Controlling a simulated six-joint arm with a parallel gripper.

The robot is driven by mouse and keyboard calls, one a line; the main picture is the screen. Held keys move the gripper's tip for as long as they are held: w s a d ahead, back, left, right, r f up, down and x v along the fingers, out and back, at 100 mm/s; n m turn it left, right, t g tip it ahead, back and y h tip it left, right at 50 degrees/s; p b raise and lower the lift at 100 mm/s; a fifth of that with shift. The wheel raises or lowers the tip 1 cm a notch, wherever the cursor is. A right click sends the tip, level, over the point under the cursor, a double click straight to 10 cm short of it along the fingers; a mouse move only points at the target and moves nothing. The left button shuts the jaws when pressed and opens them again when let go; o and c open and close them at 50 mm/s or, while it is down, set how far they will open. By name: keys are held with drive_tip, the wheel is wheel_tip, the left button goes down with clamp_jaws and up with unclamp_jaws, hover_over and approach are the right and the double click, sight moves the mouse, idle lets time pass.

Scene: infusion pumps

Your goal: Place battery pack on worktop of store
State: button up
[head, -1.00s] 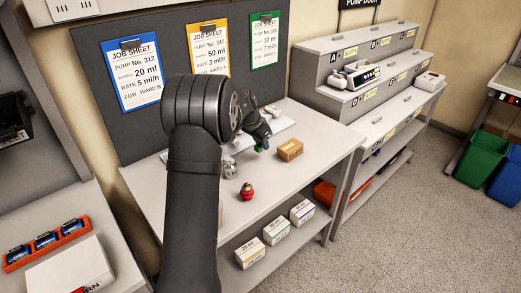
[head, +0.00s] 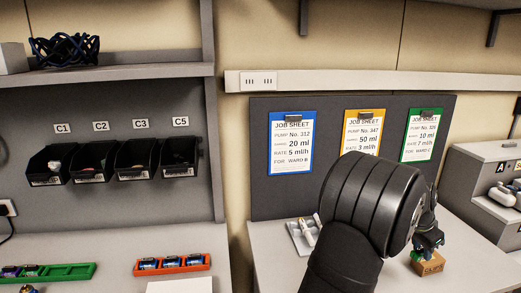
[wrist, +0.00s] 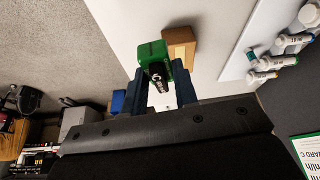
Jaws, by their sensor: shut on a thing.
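My gripper (wrist: 160,84) is shut on a green and black battery pack (wrist: 152,54), which sits between its dark blue fingers in the wrist view. In the head view, my gripper (head: 428,238) is at the right, just above and behind a brown box on the pale bench; the pack is mostly hidden there. The store is at the left, with labelled black bins (head: 125,160) on its back panel. Only a strip of its worktop (head: 115,284) shows at the bottom left.
On the store worktop are a green tray (head: 70,272) and an orange tray (head: 205,262) holding several blue cells. The brown box (head: 430,268) stands by my gripper, also in the wrist view (wrist: 180,42). A pale tray (head: 293,236) with small items lies behind my arm.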

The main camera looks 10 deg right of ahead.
drive_tip(key=w+a+f+n+t+y, duration=0.1)
drive_tip(key=w+a+n, duration=0.2)
drive_tip(key=w+a, duration=0.85)
drive_tip(key=w+a+f+n+t, duration=0.15)
drive_tip(key=w+a+n, duration=0.4)
drive_tip(key=a, duration=1.05)
drive_tip(key=w+a+f+n, duration=0.1)
drive_tip(key=a, duration=0.8)
drive_tip(key=w+a+f+n+y, duration=0.1)
drive_tip(key=a+n, duration=0.1)
drive_tip(key=a, duration=0.7)
drive_tip(key=w+a+n+t+y, duration=0.1)
drive_tip(key=a, duration=0.8)
drive_tip(key=shift+w+a+f+n, duration=0.25)
drive_tip(key=shift+w+a+f, duration=0.05)
drive_tip(key=shift+w+f, duration=0.1)
drive_tip(key=shift+a, duration=0.35)
